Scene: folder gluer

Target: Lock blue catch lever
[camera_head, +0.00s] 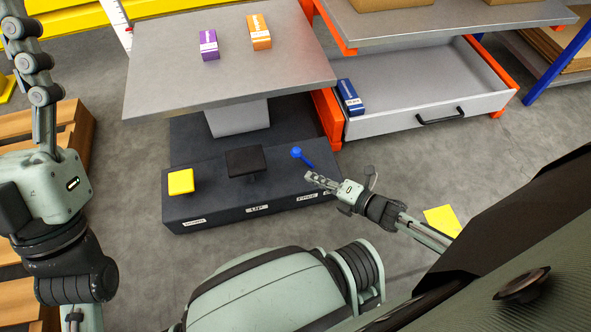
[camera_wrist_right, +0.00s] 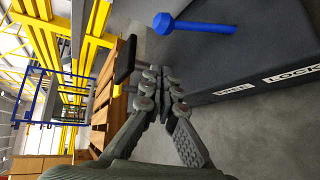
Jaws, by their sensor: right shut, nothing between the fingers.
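The blue catch lever (camera_head: 297,153) has a round knob and a short shaft on the right part of the dark pedal box (camera_head: 240,210). It leans left, its knob away from the LOCK label side. The right wrist view shows the lever (camera_wrist_right: 200,26) at the top, with the FREE label (camera_wrist_right: 232,90) and LOCK label (camera_wrist_right: 293,75) on the box. My right gripper (camera_head: 312,178) is shut and empty, just right of and nearer than the lever, apart from it. My left gripper (camera_head: 32,60) is raised at the far left; its finger opening is unclear.
A yellow pedal (camera_head: 181,181) and a black pedal (camera_head: 245,160) stand on the box left of the lever. A grey table (camera_head: 230,75) with purple and orange boxes stands behind. An open drawer (camera_head: 430,90) is at the right, and a wooden pallet (camera_head: 75,130) at the left.

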